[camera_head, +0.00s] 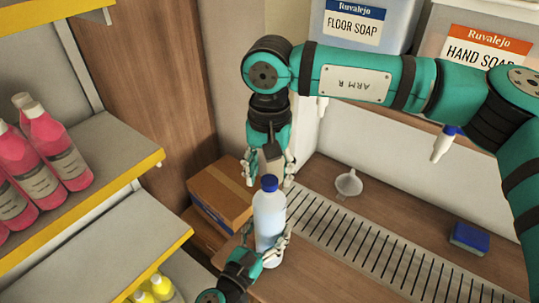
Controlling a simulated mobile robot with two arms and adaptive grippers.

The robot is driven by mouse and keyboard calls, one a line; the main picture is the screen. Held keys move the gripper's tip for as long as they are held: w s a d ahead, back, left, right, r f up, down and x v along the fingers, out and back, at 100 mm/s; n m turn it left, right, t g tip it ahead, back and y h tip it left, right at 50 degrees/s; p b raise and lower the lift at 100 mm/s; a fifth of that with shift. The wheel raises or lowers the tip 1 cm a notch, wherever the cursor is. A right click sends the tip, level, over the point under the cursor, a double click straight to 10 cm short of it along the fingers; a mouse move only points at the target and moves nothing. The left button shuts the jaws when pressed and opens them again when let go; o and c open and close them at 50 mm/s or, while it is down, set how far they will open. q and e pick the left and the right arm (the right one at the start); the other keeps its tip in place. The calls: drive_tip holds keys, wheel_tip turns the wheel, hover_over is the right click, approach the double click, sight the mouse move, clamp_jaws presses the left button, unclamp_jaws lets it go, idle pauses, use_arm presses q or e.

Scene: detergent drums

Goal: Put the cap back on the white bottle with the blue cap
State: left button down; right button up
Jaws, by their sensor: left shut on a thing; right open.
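The white bottle (268,222) stands upright near the front edge of the wooden counter, at the centre of the view. The blue cap (269,183) sits at the top of its neck; I cannot tell whether it is screwed tight. My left gripper (268,237) comes from below and is shut around the lower part of the bottle. My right gripper (268,172) points down just above and behind the cap. Its fingers are spread to either side, apart from the cap, and hold nothing.
A slotted drain grate (370,246) runs along the counter (310,278). Drums of floor soap (365,22) and hand soap (478,40) stand above. A cardboard box (221,194) is left; shelves with pink bottles (52,146) are further left.

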drive_tip(key=shift+f, duration=0.7)
clamp_jaws()
drive_tip(key=m, duration=0.6)
drive_tip(key=shift+m, duration=0.4)
drive_tip(key=m, duration=0.4)
drive_tip(key=shift+m, duration=0.4)
drive_tip(key=m, duration=1.3)
drive_tip(key=shift+o, duration=0.2)
unclamp_jaws()
drive_tip(key=shift+r, duration=0.1)
